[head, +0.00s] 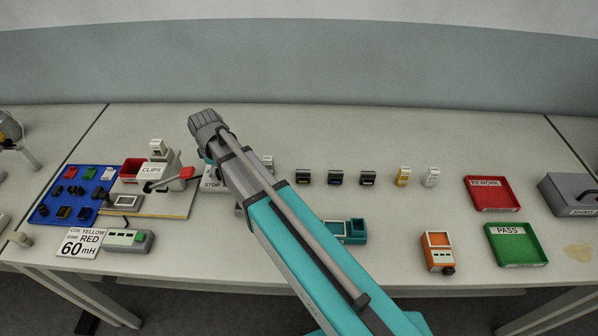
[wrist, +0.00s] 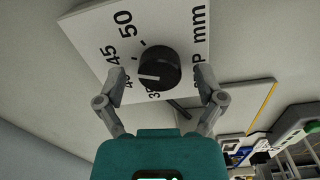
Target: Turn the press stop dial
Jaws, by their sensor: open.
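The press stop dial (wrist: 160,66) is a round black knob with a white pointer line. It sits on a white plate (wrist: 184,28) printed with a scale including 40, 45 and 50, and "mm". The pointer faces left in the wrist view, toward the lower numbers near 40. My gripper (wrist: 163,74) is open, with one finger on each side of the knob and a visible gap at each side. In the head view my arm hides the dial; only a corner of the plate marked STOP (head: 211,184) shows.
Left of the plate is the press (head: 172,172) with a red-tipped lever and CLIPS box. A blue tray (head: 45,212) of connectors lies farther left. Several small connectors stand right of my arm. Red REWORK (head: 491,194) and green PASS (head: 516,245) trays lie at right.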

